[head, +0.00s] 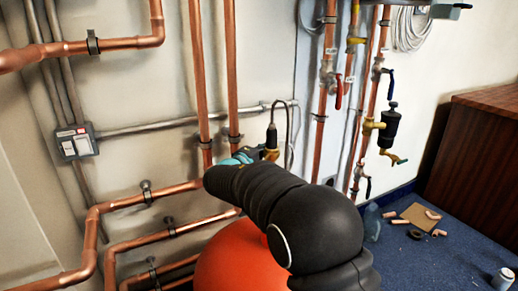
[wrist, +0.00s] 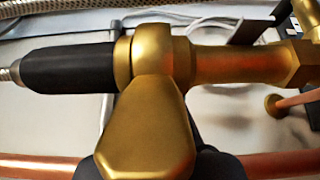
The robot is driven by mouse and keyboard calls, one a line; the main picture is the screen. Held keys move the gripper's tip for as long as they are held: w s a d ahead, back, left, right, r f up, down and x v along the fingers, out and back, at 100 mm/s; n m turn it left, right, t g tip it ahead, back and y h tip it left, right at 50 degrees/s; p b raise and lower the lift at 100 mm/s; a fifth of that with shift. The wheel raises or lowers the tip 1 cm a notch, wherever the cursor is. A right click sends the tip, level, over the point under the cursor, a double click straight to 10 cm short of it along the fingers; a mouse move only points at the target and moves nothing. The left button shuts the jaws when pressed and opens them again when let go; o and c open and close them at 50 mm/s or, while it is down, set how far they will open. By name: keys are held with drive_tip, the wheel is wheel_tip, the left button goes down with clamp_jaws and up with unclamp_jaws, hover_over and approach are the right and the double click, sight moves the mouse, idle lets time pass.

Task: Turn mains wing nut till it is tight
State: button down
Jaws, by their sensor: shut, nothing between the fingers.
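The mains wing nut (wrist: 150,115) is brass and fills the middle of the wrist view, with one broad wing pointing down toward the camera. A black sleeve (wrist: 70,68) of a braided hose enters the fitting from the left. A brass body (wrist: 235,55) runs on to the right. In the head view the brass fitting (head: 271,154) shows small, just beyond my arm, with the black sleeve upright above it. My gripper (wrist: 210,160) shows as dark parts behind and beside the wing. It is shut with nothing in it; the wing hides its fingertips, so contact cannot be told.
Copper pipes (head: 198,75) run up the wall close to the fitting. A red rounded vessel (head: 235,262) stands below my arm. Valves with a red handle (head: 338,95) are at the right. Loose copper pieces lie on the blue surface (head: 440,268). A wooden cabinet (head: 475,150) stands far right.

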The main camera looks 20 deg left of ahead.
drive_tip(key=shift+d, duration=0.2)
drive_tip(key=shift+w+d+f+m+g+h+b, duration=0.1)
drive_tip(key=shift+d+m+g+h+b, duration=0.2)
drive_tip(key=shift+m+h, duration=0.35)
drive_tip(key=shift+w+d+m+g+h+b, duration=0.1)
drive_tip(key=shift+d+m+g+h+b, duration=0.1)
drive_tip(key=shift+d+m+h+b, duration=0.45)
drive_tip(key=shift+a, duration=0.25)
drive_tip(key=shift+n, duration=0.3)
drive_tip(key=shift+s, duration=0.1)
